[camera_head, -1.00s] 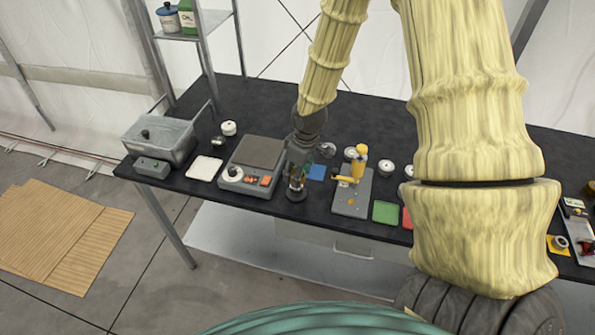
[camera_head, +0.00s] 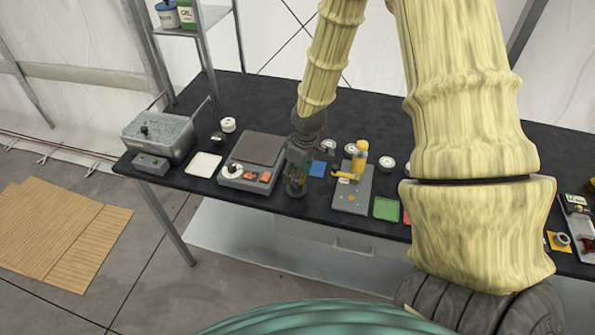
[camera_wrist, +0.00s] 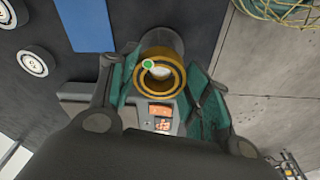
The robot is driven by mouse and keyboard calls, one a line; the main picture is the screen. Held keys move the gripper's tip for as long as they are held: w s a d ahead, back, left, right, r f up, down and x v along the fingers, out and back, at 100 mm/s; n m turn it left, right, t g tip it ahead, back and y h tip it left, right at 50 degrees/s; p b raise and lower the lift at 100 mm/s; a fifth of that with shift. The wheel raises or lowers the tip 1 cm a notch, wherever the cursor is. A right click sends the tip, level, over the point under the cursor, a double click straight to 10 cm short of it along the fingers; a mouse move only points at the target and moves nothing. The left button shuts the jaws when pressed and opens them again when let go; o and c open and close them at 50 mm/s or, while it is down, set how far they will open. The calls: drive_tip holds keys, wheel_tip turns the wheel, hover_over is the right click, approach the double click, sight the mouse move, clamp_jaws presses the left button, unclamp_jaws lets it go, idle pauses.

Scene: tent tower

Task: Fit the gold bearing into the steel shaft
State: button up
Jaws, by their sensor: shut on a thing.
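The gold bearing (camera_wrist: 181,80) is a thick ring held between the teal-lined fingers of my gripper (camera_wrist: 160,80) in the wrist view. A white piece with a green dot shows inside the ring. A grey cylinder (camera_wrist: 164,40) shows just beyond the ring; it may be the steel shaft, and I cannot tell whether the two touch. In the head view my gripper (camera_head: 297,178) points down at the table between the scale and the yellow press. The bearing and the shaft cannot be made out there.
On the black table (camera_head: 230,100) are a scale (camera_head: 258,150) to the left and a yellow press (camera_head: 353,185) to the right. A blue mat (camera_head: 318,169) and green mat (camera_head: 386,208) lie nearby. A metal basin (camera_head: 158,135) stands far left. The back of the table is clear.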

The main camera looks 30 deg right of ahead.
sight(303, 176)
drive_tip(key=shift+f+b, duration=0.3)
drive_tip(key=shift+f, duration=0.45)
drive_tip(key=o, duration=1.2)
drive_tip(key=shift+c, duration=0.2)
drive_tip(key=shift+r, duration=0.2)
wheel_tip(303, 176, up, 12)
drive_tip(key=s, duration=0.1)
drive_tip(key=shift+s+d+f, duration=0.25)
drive_tip(key=shift+s+d, duration=0.05)
drive_tip(key=shift+d, duration=0.15)
